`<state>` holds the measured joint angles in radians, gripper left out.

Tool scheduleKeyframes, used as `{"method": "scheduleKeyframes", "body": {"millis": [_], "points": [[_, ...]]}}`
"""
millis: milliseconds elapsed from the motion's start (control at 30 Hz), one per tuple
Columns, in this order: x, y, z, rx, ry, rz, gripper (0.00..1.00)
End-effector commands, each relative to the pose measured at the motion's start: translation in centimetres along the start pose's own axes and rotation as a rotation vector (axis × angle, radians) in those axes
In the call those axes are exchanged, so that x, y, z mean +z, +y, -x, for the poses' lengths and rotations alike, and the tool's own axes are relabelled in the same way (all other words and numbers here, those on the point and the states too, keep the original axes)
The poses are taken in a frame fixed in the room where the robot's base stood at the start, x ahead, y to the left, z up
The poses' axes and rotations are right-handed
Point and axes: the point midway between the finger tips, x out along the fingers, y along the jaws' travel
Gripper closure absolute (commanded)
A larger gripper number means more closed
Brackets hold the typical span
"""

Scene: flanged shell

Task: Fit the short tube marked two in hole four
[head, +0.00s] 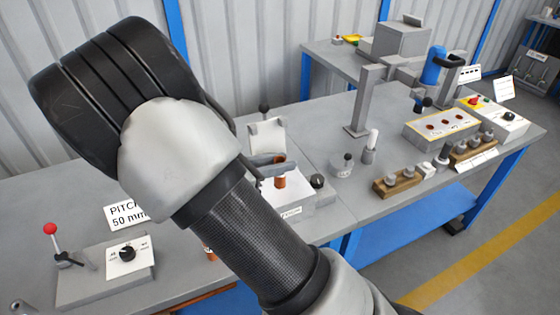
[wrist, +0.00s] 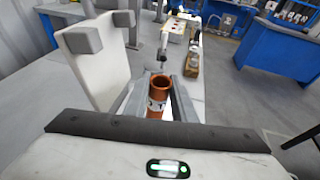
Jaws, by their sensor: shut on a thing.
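My gripper (wrist: 157,104) is shut on a short copper-brown tube (wrist: 161,84), which stands roughly upright between the fingers. Its white label is partly hidden, and I cannot read its mark surely. In the head view the tube (head: 280,173) shows beyond my arm, held by the gripper (head: 268,168) over or beside a white-topped block (head: 290,196); I cannot tell whether it touches it. A yellow-edged panel (head: 440,129) with several dark red round spots, perhaps holes, stands farther right. Its numbers are too small to read.
Wooden blocks with grey knobs (head: 397,183) sit in front of the panel. A red-knobbed lever box (head: 105,270) is at left.

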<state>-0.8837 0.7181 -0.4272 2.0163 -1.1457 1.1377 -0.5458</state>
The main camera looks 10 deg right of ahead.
Motion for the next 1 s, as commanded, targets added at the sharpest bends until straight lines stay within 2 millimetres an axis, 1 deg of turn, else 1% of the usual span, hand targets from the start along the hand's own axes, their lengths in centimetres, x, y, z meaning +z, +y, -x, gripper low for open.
{"method": "scheduleKeyframes", "body": {"millis": [1000], "points": [[-2.5, 0.0, -0.8, 0.000, -0.001, 0.000, 1.00]]}}
